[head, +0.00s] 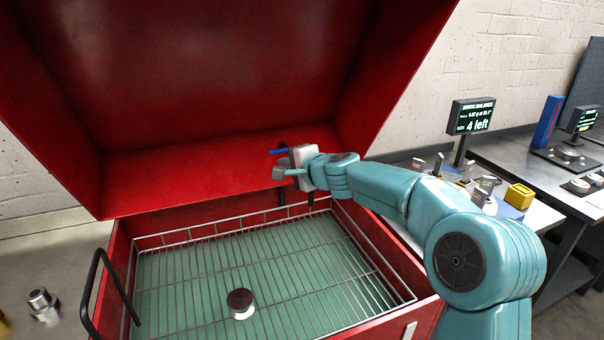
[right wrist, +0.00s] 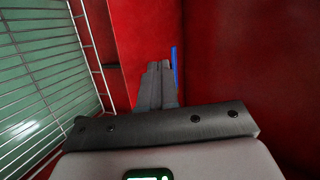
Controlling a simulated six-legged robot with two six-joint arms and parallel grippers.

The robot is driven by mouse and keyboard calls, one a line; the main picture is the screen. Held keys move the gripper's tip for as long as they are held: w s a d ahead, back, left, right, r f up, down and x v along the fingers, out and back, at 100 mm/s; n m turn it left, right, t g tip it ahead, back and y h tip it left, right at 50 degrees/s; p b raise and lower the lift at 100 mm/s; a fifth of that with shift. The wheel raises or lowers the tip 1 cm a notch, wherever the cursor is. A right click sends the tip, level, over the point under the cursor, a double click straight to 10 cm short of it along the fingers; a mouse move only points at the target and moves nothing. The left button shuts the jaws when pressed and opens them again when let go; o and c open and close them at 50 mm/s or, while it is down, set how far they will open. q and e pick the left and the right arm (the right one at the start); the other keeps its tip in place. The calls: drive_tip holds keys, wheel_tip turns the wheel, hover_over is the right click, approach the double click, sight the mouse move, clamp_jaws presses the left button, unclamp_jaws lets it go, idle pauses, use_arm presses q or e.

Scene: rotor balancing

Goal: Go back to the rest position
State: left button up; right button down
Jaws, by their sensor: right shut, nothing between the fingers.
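My right arm reaches in from the right in the head view. My right gripper (head: 281,164) is inside the opening of the red cabinet, in front of the raised lid and above the far edge of the wire basket. Its fingers are shut and hold nothing; the right wrist view shows them together (right wrist: 156,86). A narrow blue piece (head: 278,151) shows beside the fingers, also in the right wrist view (right wrist: 174,66); I cannot tell what it belongs to. My left gripper is not in view.
The red cabinet's lid (head: 210,70) stands open. A small round part with a dark top (head: 240,299) sits in the wire basket (head: 160,247). At right are a cluttered bench, a yellow block (head: 519,196) and a display reading "4 left" (head: 473,116). A black handle (head: 93,285) is at left.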

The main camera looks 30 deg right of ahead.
drive_tip(key=a+v, duration=0.1)
drive_tip(key=v, duration=0.8)
drive_tip(key=shift+a+r+b, duration=0.15)
drive_tip(key=shift+a+b, duration=0.15)
drive_tip(key=shift+a, duration=0.1)
